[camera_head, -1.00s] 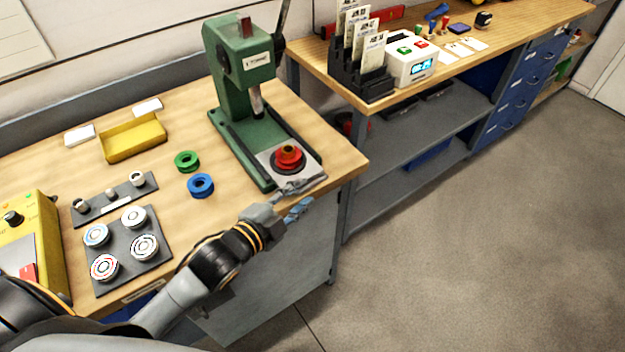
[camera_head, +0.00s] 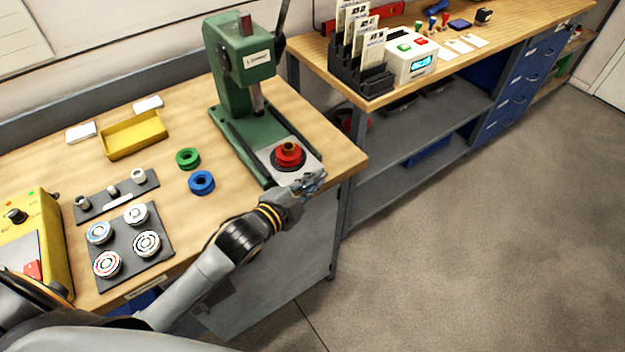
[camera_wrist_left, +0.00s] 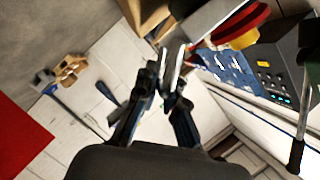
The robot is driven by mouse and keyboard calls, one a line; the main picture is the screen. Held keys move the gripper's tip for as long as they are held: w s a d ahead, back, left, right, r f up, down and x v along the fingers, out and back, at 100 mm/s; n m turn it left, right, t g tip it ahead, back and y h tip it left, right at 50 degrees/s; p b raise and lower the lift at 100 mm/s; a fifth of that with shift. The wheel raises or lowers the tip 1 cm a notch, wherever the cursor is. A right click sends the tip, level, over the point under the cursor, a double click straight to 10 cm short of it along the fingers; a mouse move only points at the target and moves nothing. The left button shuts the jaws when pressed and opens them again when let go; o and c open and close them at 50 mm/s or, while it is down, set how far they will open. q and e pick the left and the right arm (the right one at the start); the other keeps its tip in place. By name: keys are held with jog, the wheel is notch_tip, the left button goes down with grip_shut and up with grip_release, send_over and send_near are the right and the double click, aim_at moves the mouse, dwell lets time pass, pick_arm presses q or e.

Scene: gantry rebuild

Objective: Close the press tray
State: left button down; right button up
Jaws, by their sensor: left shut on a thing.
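The green press (camera_head: 240,80) stands on the wooden bench, its tray (camera_head: 268,157) a flat pale plate out in front of the column. A red round piece with a brass-coloured centre (camera_head: 289,153) sits on the tray on a dark disc. My left gripper (camera_head: 312,182) is at the tray's front edge, above the bench's front edge, shut on the tray's front handle, which it mostly hides. In the left wrist view my two fingers (camera_wrist_left: 169,75) are close together around a pale metallic piece. My right gripper is not in view.
A green ring (camera_head: 188,158) and a blue ring (camera_head: 202,182) lie left of the press. A yellow tray (camera_head: 135,136), a dark pad with several round pieces (camera_head: 127,262) and a yellow box (camera_head: 45,240) are further left. Open floor lies right of the bench.

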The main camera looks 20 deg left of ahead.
aim_at(279, 144)
pick_arm(q)
jog(key=w+a, duration=0.2)
jog(key=a, duration=0.1)
jog(key=w+a, duration=0.3)
jog(key=a, duration=0.1)
jog(key=w+a, duration=0.3)
jog(key=shift+w+a+f, duration=0.1)
jog(key=shift+w+a, duration=0.05)
jog(key=shift+a, duration=0.2)
jog(key=shift+w+a, duration=0.1)
jog(key=c, duration=1.5)
grip_release()
jog(key=shift+a, duration=0.1)
jog(key=shift+o, duration=0.3)
jog(key=shift+w, duration=0.1)
